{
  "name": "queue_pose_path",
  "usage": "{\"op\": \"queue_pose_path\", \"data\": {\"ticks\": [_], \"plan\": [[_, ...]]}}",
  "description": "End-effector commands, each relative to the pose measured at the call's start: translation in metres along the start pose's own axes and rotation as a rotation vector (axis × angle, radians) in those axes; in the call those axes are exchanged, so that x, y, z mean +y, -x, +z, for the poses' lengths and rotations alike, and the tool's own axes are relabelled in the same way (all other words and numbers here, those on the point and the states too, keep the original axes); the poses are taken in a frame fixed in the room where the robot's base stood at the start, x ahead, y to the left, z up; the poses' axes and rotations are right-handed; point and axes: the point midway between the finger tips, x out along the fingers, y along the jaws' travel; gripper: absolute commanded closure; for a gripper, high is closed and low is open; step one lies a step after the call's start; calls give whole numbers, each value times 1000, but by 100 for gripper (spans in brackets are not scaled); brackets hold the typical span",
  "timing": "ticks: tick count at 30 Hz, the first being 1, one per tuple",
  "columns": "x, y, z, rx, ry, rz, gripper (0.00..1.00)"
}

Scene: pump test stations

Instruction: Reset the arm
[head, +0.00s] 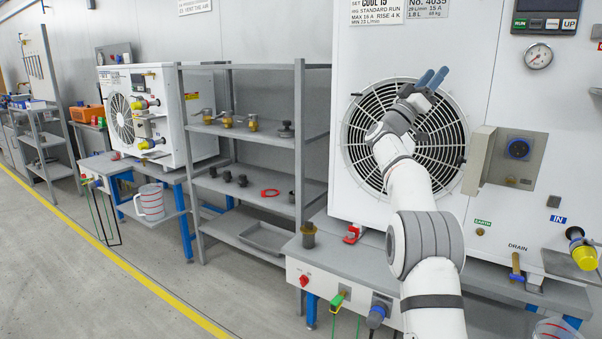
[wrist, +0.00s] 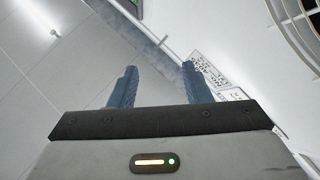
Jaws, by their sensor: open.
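My gripper (head: 431,78) is raised in front of the upper part of the round fan grille (head: 362,150) on the white pump test unit (head: 345,50). Its two blue fingers point up and to the right, apart and with nothing between them. In the wrist view my gripper (wrist: 158,88) also shows open and empty. Beyond the fingers there are pale wall or ceiling panels and a printed label (wrist: 205,68). Part of the fan grille (wrist: 298,25) shows at the top right. My white arm hides part of the grille and bench in the head view.
A grey shelf rack (head: 300,130) with fittings stands left of the unit. The floor at left is clear.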

Motion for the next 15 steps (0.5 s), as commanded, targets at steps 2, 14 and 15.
{"op": "queue_pose_path", "data": {"ticks": [2, 14, 15], "plan": [[-6, -20, -42, 22, -70, -186, 56], [11, 78, -112, -279, -284, -1132, 56], [23, 98, -111, -347, -284, -1213, 56]]}}
